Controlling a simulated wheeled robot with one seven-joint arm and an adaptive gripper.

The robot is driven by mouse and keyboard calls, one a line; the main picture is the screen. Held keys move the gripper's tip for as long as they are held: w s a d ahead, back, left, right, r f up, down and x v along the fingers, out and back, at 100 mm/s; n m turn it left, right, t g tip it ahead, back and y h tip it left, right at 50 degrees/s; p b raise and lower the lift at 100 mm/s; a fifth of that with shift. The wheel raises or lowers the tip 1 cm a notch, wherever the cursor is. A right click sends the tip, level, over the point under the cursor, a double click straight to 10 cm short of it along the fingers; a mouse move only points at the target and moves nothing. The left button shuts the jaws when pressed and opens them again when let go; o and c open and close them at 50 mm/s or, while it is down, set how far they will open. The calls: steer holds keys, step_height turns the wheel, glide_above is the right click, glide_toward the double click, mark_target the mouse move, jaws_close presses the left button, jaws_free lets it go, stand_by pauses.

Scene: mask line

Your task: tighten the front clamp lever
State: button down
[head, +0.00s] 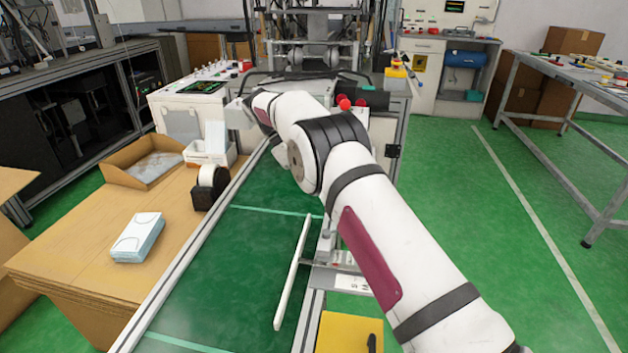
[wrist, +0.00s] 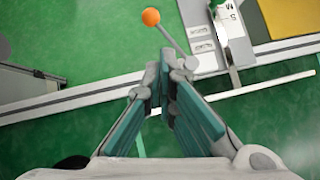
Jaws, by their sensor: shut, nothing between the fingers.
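In the wrist view, a lever with an orange ball knob (wrist: 151,17) and a thin metal rod (wrist: 172,39) stands beyond my fingertips. I take it for the clamp lever, but cannot tell whether it is the front one. My gripper (wrist: 164,72) is shut and empty, its teal-padded fingers pointing toward the lever. The rod's lower end lies close to the right fingertip; I cannot tell whether they touch. The knob is clear of the fingers. A grey bracket with a label plate (wrist: 236,18) is right of the lever. In the head view, my arm hides the gripper and lever.
A long white bar (head: 292,272) lies over the green conveyor belt (head: 250,245), beside its metal rail. A yellow block (head: 345,333) stands at the front. A cardboard-covered table (head: 90,225) with a white-blue pack (head: 137,238) is at left. Green floor at right is open.

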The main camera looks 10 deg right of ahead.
steer(key=shift+v, duration=0.75)
steer(key=shift+s+r, duration=0.1)
